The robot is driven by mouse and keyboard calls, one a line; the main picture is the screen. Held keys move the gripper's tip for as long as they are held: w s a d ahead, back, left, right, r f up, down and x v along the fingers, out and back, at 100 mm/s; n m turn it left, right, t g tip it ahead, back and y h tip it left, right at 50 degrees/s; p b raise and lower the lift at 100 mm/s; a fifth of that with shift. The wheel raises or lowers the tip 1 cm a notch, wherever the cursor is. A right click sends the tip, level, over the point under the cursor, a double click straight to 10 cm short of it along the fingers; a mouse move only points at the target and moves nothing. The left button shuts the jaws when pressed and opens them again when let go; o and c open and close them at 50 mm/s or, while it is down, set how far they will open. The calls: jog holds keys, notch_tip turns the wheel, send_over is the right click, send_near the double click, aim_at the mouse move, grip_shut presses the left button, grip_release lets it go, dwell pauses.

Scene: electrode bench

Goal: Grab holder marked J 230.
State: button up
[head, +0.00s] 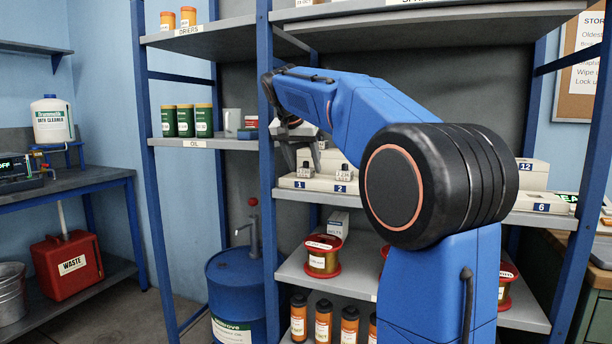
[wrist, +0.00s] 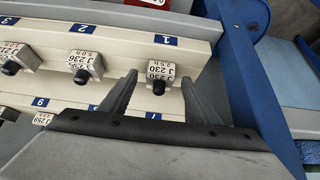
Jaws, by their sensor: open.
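A small pale holder marked J 230 (wrist: 161,70) with a black knob shows in the wrist view, upside down, at the slot labelled 1 of a cream rack (wrist: 125,42). My gripper (wrist: 160,82) is open, with one fingertip on each side of this holder; I cannot tell whether they touch it. A similar holder (wrist: 86,64) sits at slot 2; its small print is hard to read. In the head view my gripper (head: 304,152) is over the left end of the rack (head: 318,184), and the holder at slot 1 shows just below it.
Another holder (wrist: 18,57) stands near slot 3, and a second cream rack (wrist: 60,107) is beside the first in the wrist view. A blue shelf post (head: 267,180) stands close left of my gripper. A grey shelf (head: 230,40) is above it.

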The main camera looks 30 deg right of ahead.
jog(key=shift+w+d+f, duration=0.25)
jog(key=shift+d+f, duration=0.05)
jog(key=shift+f, duration=0.25)
jog(key=shift+c, duration=0.7)
grip_shut()
jog(key=shift+r, duration=0.1)
